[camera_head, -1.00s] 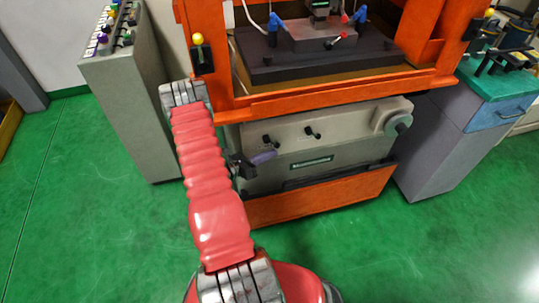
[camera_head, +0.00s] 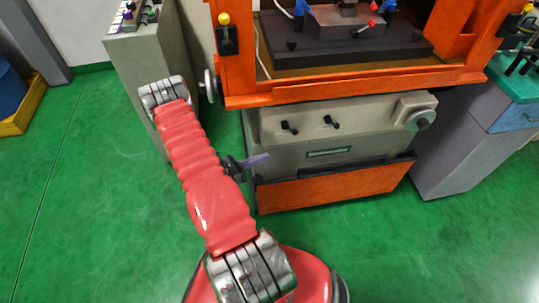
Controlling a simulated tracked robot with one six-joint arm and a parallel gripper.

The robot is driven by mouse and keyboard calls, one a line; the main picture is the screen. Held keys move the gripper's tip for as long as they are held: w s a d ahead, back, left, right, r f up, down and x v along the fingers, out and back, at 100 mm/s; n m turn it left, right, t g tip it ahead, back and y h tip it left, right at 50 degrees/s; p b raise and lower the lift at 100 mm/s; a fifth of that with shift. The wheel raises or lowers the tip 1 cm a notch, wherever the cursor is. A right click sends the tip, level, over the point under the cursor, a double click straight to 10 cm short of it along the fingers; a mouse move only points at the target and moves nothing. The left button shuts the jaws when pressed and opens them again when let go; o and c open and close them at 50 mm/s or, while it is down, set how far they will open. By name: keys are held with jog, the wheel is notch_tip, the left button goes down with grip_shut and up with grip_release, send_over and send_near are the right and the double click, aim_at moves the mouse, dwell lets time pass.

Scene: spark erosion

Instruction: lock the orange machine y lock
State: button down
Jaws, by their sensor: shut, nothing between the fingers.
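The orange machine (camera_head: 345,89) stands ahead with a grey front panel (camera_head: 375,131). Two small black levers show on that panel, a left one (camera_head: 289,127) and a right one (camera_head: 331,122). I cannot tell which of them is the y lock. My gripper (camera_head: 259,160) shows partly past the right side of my red arm, as a dark body with greyish-purple fingers. It appears left of and below the levers in the picture, apart from them. It is shut and empty. My arm hides part of it.
A round handwheel (camera_head: 210,86) sits at the machine's left, close to my arm's upper joint. Another handwheel (camera_head: 419,120) is at the panel's right. A grey control cabinet (camera_head: 120,46) stands left, a grey cabinet (camera_head: 462,150) right. Green floor is free in front.

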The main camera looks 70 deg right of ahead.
jog(key=shift+w+a, duration=0.3)
jog(key=shift+a, duration=0.05)
